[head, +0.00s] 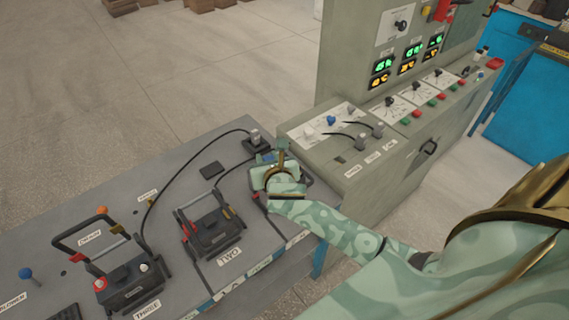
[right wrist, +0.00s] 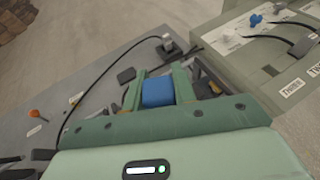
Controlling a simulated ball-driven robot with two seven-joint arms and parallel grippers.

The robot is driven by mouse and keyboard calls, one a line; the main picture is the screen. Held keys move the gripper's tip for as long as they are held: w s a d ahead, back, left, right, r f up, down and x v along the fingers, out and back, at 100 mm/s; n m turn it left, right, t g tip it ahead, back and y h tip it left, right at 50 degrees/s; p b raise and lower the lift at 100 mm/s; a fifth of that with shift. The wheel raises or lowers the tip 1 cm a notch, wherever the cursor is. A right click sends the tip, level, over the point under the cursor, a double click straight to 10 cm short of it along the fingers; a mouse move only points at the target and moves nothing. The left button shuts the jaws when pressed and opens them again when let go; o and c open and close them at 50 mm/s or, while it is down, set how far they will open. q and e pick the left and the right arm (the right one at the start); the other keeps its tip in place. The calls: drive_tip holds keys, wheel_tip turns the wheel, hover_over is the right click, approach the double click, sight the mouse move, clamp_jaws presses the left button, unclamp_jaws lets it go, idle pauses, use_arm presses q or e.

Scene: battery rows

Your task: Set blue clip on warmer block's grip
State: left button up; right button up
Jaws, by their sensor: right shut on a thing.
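My right gripper (head: 266,158) is over the far right end of the bench. In the right wrist view its two green fingers are shut on a blue clip (right wrist: 157,92), which shows as a blue block between them. Block two (head: 211,226) stands left of the gripper with its handle up. Block three (head: 123,282) stands nearer at the left, also with a raised handle. My gripper and hand mostly hide what stands at the far end. I cannot tell if the clip touches anything there. The warmer block's readings are too small to read surely. My left gripper is out of view.
A grey console (head: 385,150) with green and amber displays (head: 381,65) stands behind the bench. Black cables cross the bench (head: 130,195) and the console ledge. Blue and orange knobs (head: 102,210) stand on the bench. Its left back area is mostly clear.

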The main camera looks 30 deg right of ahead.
drive_tip(key=w+d+f+b, duration=0.1)
drive_tip(key=d+f, duration=0.1)
drive_tip(key=w+d+f, duration=0.2)
drive_tip(key=w+d+f+b, duration=0.1)
drive_tip(key=d+f, duration=0.1)
drive_tip(key=shift+w+d+f+b, duration=0.2)
drive_tip(key=shift+f+b, duration=0.15)
drive_tip(key=shift+f, duration=0.05)
drive_tip(key=shift+w+d+f, duration=0.15)
drive_tip(key=shift+d+f, duration=0.05)
drive_tip(key=shift+f, duration=0.05)
drive_tip(key=f+b, duration=0.1)
drive_tip(key=f, duration=0.1)
drive_tip(key=f+b, duration=0.1)
drive_tip(key=shift+w+d+f, duration=0.1)
drive_tip(key=shift+d+f, duration=0.1)
drive_tip(key=shift+f, duration=0.15)
drive_tip(key=shift+r, duration=0.1)
drive_tip(key=o, duration=1)
